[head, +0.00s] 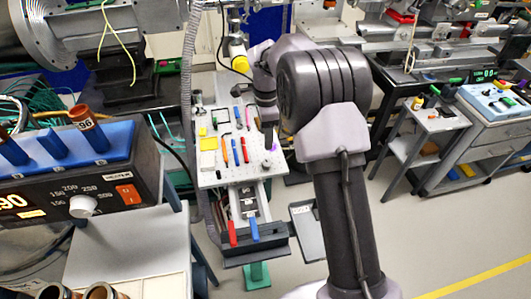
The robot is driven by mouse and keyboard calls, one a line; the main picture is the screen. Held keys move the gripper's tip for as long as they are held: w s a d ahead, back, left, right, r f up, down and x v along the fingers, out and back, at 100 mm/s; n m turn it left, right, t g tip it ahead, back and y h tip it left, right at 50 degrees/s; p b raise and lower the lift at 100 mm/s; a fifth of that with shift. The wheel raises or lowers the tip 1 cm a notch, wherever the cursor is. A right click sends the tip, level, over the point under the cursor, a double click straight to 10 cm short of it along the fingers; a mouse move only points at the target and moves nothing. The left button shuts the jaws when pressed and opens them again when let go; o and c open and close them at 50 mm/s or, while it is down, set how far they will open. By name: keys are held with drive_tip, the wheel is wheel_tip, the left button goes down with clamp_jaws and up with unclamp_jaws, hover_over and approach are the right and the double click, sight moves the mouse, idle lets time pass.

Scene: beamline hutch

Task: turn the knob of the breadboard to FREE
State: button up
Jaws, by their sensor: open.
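The breadboard (207,176) is a pale perforated plate in the middle of the head view, with several tools lying on it. I cannot make out its knob or any FREE mark; it may be hidden by my arm or too small. My gripper (269,140) points down over the right part of the breadboard, by a small purple patch (274,147). It is open and seems to hold nothing. Whether it touches anything there I cannot tell.
A drawer-like tray (243,205) with red and blue handled tools is at the board's front. A heater box (130,170) with a white knob (82,206) stands at left. A grey cart (440,130) is at right. The floor at lower right is clear.

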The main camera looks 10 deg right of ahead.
sight(266, 163)
wheel_tip(266, 163, down, 13)
drive_tip(key=b, duration=0.3)
drive_tip(key=shift+w+f, duration=0.1)
drive_tip(key=shift+c, duration=0.2)
clamp_jaws()
